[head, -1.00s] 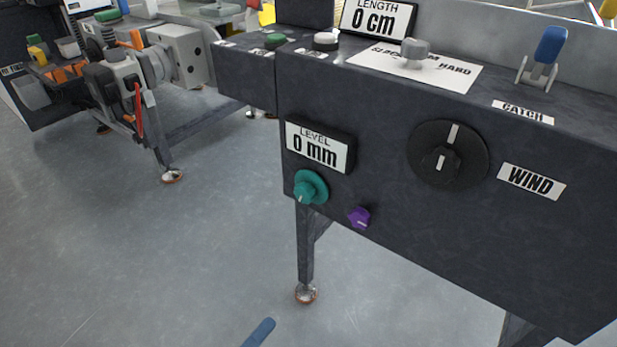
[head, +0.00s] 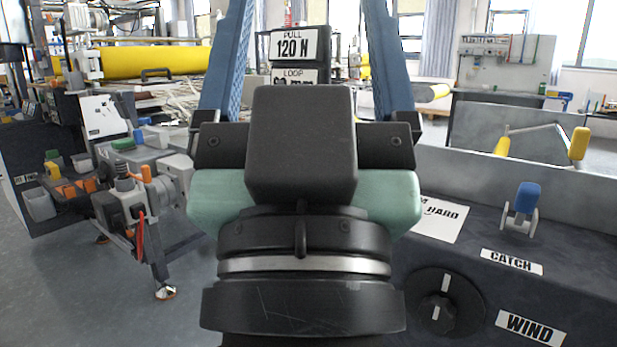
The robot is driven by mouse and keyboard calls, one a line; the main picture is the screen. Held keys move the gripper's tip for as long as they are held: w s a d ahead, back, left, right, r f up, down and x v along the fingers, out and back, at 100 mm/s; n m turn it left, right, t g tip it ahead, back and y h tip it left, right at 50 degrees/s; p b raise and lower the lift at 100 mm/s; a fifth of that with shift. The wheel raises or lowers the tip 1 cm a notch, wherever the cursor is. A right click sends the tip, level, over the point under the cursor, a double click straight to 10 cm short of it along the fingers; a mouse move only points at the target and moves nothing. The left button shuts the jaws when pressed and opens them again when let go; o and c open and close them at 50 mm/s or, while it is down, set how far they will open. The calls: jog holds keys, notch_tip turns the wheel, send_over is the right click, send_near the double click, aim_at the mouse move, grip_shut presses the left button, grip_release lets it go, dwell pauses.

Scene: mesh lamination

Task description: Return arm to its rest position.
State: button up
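My gripper (head: 308,12) fills the middle of the head view, seen from behind, with its dark wrist and pale green body below. Its two blue fingers point up and away, spread wide apart, and run out at the top edge. Between them I see only background, with nothing held. The gripper is in front of the dark machine panel and hides part of it, including the level display and the teal and purple knobs seen earlier.
At right, the panel carries a black WIND dial (head: 445,302) and a blue-tipped CATCH lever (head: 524,198). A PULL display (head: 300,44) reads 120 N behind the fingers. A bench with clamps (head: 130,200) stands at left. Open floor (head: 90,300) lies at lower left.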

notch_tip(320, 180, up, 39)
jog(key=p, duration=3.8)
jog(key=shift+s, duration=0.4)
